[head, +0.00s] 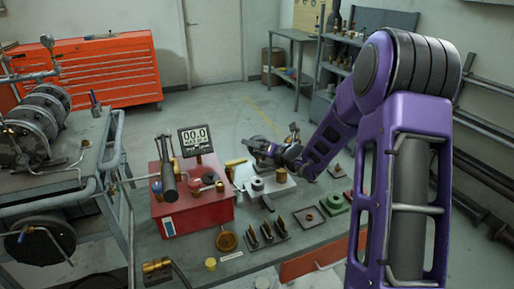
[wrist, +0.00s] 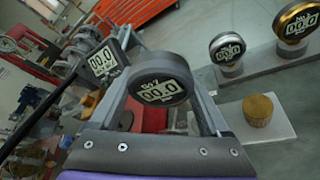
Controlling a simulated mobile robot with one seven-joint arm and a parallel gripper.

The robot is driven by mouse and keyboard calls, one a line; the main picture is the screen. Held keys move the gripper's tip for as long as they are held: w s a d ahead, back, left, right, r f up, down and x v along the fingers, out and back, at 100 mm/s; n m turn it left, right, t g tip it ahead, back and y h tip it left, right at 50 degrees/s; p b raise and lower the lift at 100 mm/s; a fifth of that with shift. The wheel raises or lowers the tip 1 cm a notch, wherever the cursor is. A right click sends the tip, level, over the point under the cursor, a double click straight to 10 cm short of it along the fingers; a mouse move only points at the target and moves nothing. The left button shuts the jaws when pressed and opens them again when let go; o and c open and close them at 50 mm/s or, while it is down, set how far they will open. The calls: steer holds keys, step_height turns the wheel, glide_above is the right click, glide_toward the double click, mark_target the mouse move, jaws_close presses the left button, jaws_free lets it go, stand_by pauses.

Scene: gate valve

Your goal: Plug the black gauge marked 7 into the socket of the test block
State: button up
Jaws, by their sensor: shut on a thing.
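The black gauge marked 7 (wrist: 158,89) is held between the fingers of my gripper (wrist: 160,108), its face reading 00.0 toward the wrist camera. In the head view my gripper (head: 268,149) is above the bench, right of the red block (head: 190,212); the gauge is hard to make out there. The red block, seemingly the test block, carries a display (head: 195,139) reading 00.0, a black lever (head: 169,182) and a brass fitting (head: 209,178) on top. I cannot tell which opening is the socket. The held gauge is clear of the red block.
A silver-rimmed gauge (wrist: 227,48) and a gold-rimmed gauge (wrist: 296,22) stand on a grey base. A pale plate (head: 283,192) lies under my gripper. Several small parts (head: 265,235) crowd the bench front. A cart with pipework (head: 50,150) stands at left.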

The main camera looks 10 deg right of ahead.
mark_target(258, 163)
steer(key=shift+f, duration=0.1)
steer(key=shift+f+b, duration=2.5)
steer(key=shift+f, duration=0.3)
steer(key=shift+f+b, duration=0.35)
steer(key=shift+f, duration=1.5)
steer(key=o, duration=1.4)
steer(key=p+v, duration=0.2)
steer(key=v, duration=1.5)
steer(key=shift+s+r, duration=0.15)
